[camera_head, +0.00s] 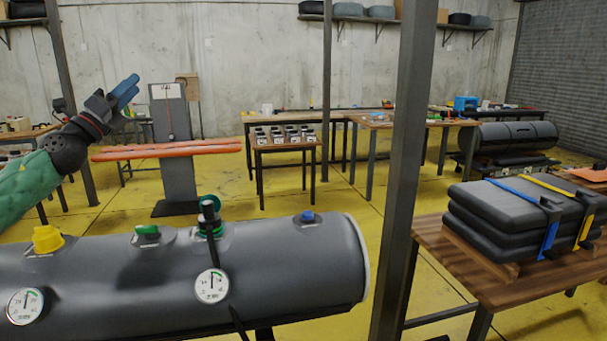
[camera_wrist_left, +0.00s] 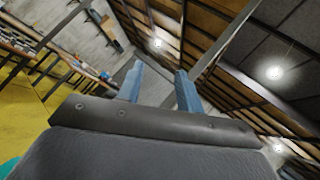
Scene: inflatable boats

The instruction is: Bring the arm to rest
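My left arm comes in from the left in the head view, in a green sleeve. Its left gripper (camera_head: 125,88) is raised in the air above and behind the grey inflatable tube, pointing up and to the right. In the left wrist view the two blue fingers of the left gripper (camera_wrist_left: 160,88) stand apart with nothing between them. The wrist camera looks up at the ceiling and lamps. My right gripper does not show in either view.
A grey inflatable tube (camera_head: 280,270) with gauges and coloured valve caps lies in front. A dark post (camera_head: 402,150) stands right of it. A wooden table (camera_head: 500,290) bears folded black boats (camera_head: 520,215). Orange tubes (camera_head: 165,150) and a small table with jars (camera_head: 285,146) stand behind.

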